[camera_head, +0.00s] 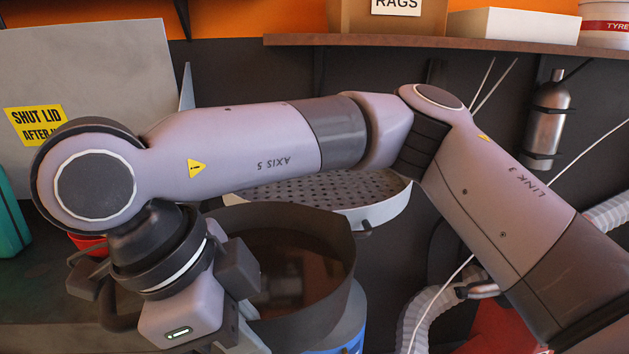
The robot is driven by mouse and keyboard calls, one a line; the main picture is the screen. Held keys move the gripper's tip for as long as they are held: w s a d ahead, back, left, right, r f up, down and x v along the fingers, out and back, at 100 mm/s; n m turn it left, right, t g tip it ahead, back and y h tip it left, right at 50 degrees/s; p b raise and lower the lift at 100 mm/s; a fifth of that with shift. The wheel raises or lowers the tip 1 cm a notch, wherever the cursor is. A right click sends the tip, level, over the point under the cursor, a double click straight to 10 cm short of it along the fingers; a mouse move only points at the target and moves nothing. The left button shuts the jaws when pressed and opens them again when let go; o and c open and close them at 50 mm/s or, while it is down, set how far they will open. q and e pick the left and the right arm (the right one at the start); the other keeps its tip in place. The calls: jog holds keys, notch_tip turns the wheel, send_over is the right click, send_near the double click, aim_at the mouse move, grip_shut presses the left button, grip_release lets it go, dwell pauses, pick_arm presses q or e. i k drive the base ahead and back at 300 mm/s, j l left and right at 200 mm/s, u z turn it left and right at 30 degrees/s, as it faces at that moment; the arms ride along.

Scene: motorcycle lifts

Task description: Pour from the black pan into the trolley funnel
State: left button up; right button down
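The black pan (340,238) is in the lower middle, wide and open at the top, with dark brown, reflective contents (285,262). It looks roughly level. Behind it is a round grey dish with a perforated plate (385,212), likely the trolley funnel; the pan's rim overlaps its near side in the picture. My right arm comes in from the right and crosses above both. My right gripper (165,285) is at the pan's left side, in front of its rim. Its fingertips and any grip on the pan are hidden. My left gripper is out of view.
A blue body (352,336) shows below the pan. A grey panel with a "SHUT LID" label (34,124) stands at the left. A wooden shelf (430,42) runs along the back. A pale corrugated hose (415,318) and red object (500,330) are at lower right.

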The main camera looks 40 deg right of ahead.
aim_at(370, 199)
jog(key=i, duration=0.85)
jog(key=k+l, duration=0.1)
